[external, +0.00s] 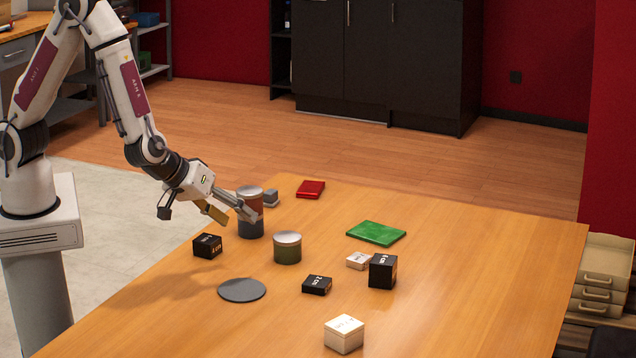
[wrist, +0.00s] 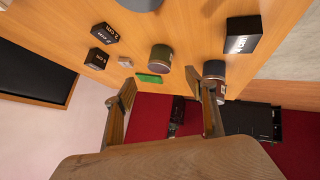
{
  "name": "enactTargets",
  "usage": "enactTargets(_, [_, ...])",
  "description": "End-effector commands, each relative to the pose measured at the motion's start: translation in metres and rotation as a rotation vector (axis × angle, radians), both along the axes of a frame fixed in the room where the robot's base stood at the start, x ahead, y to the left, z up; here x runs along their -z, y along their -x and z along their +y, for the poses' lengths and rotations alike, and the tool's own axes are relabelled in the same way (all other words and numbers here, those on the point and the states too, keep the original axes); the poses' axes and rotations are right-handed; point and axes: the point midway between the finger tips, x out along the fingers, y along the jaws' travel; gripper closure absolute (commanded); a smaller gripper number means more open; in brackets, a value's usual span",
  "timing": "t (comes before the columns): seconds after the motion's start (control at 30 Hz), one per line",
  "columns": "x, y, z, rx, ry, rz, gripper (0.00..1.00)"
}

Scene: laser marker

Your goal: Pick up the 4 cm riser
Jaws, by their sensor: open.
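Several risers with printed labels stand on the wooden table (external: 480,290). A flat black block (external: 317,285) reads "2 cm".
A green plate (external: 376,233) and red box (external: 310,189) lie farther back.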

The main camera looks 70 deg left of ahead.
Motion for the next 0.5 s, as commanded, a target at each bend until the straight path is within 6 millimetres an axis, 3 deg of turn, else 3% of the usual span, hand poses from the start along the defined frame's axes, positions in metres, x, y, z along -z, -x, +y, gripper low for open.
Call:
enactTargets(0.2, [0.034, 0.016, 0.014, -0.085, -0.121, -0.017, 0.44])
enactTargets(0.5, [0.065, 0.047, 0.041, -0.190, -0.317, -0.066, 0.44])
